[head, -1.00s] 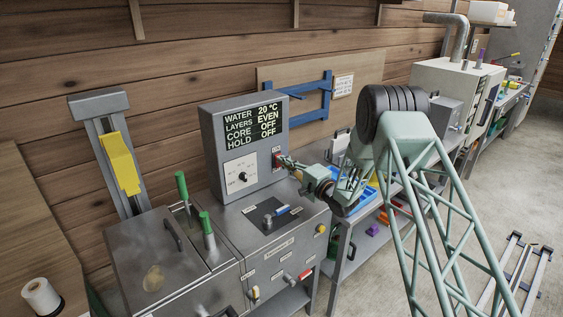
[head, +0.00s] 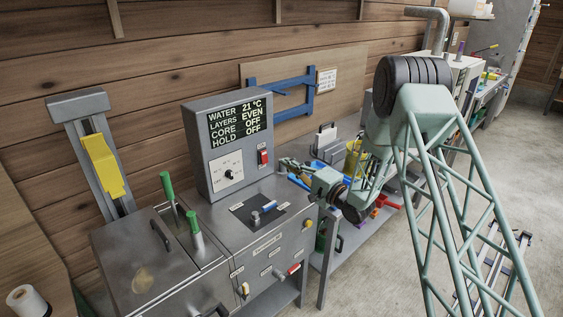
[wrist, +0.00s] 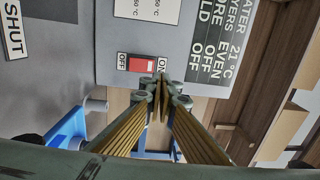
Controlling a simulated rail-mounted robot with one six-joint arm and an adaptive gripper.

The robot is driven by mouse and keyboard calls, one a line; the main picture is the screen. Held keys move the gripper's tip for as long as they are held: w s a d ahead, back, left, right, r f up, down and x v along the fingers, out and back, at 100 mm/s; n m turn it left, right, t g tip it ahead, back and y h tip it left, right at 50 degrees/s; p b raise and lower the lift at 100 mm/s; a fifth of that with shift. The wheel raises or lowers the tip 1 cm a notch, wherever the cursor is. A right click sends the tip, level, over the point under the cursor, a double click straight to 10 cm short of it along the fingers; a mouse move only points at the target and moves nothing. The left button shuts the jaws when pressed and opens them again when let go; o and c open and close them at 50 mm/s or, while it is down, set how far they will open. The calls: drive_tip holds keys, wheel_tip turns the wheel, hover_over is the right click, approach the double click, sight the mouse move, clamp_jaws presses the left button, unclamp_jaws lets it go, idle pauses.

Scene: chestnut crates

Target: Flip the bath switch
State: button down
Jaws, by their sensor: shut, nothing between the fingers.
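In the wrist view the red rocker (wrist: 141,65) lies between the labels OFF and ON; which side is pressed in is hard to tell. The box's display (head: 236,123) reads water 21 °C, layers even, core off, hold off. My gripper (head: 284,162) is shut and empty, to the right of the switch and apart from it in the head view. In the wrist view its fingertips (wrist: 163,84) show by the ON end.
A steel bath with a lid (head: 146,262) and green-handled levers (head: 167,186) stands left of the box. A blue frame (head: 284,97) hangs on the wall behind.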

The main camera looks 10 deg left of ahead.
drive_tip(key=shift+v, duration=0.8)
drive_tip(key=shift+w+r, duration=0.1)
drive_tip(key=shift+r, duration=0.2)
